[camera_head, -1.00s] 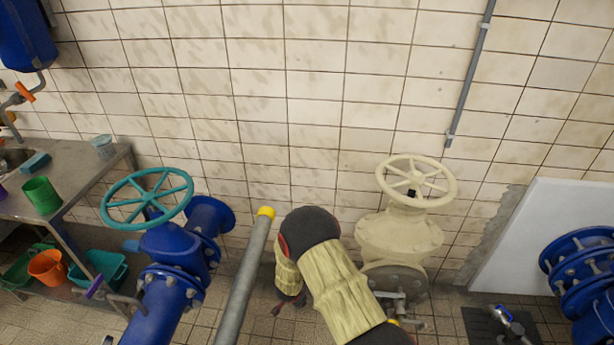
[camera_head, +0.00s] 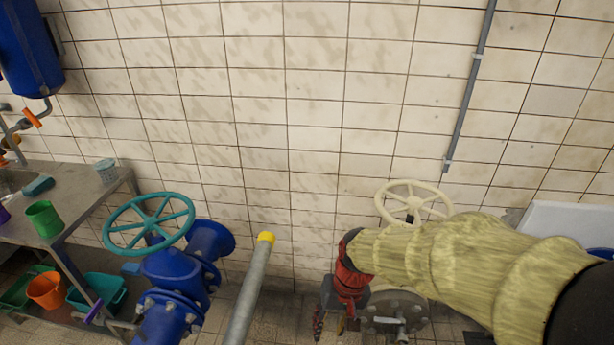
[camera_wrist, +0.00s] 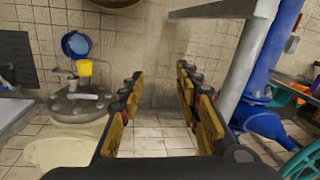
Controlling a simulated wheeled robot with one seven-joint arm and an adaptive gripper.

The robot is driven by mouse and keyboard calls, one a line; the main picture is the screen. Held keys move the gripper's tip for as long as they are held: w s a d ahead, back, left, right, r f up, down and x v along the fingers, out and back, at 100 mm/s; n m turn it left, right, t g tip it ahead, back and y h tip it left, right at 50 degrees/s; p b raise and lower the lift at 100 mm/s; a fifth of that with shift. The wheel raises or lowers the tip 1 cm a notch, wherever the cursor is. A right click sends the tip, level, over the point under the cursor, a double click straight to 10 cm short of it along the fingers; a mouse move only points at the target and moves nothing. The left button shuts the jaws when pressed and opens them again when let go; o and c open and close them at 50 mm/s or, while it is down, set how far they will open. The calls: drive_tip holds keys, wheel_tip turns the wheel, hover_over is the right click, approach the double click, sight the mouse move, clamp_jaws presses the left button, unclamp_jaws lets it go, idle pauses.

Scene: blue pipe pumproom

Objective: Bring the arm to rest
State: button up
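My arm, in a pale yellow sleeve, reaches in from the right in the head view. My gripper (camera_head: 334,312) hangs down at its end, in front of the lower part of the cream valve, above the floor. In the wrist view my gripper (camera_wrist: 160,95) has its two fingers wide apart with nothing between them. Tiled floor and wall show through the gap. The sleeve hides much of the cream valve, whose handwheel (camera_head: 412,203) shows above it.
A grey pole with a yellow cap (camera_head: 265,238) stands left of my gripper. Further left are a blue valve with a teal handwheel (camera_head: 149,222) and a metal table (camera_head: 95,206) with a green cup (camera_head: 44,218). A grey pipe (camera_head: 470,85) runs up the wall.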

drive_tip(key=s+d+r+t, duration=0.2)
drive_tip(key=s+d+r, duration=0.1)
drive_tip(key=r, duration=0.3)
drive_tip(key=s+d+r+t+h+p, duration=0.1)
drive_tip(key=s+d+r+t, duration=0.1)
drive_tip(key=s+d+r, duration=0.2)
drive_tip(key=s+d+r+t+h+p, duration=0.1)
drive_tip(key=s+d+r, duration=0.2)
drive_tip(key=d+r, duration=0.3)
wheel_tip(320, 180, up, 4)
drive_tip(key=shift+s+d+r+m+t, duration=0.1)
drive_tip(key=shift+s+d+m+t, duration=0.1)
drive_tip(key=shift+d+m+t, duration=0.15)
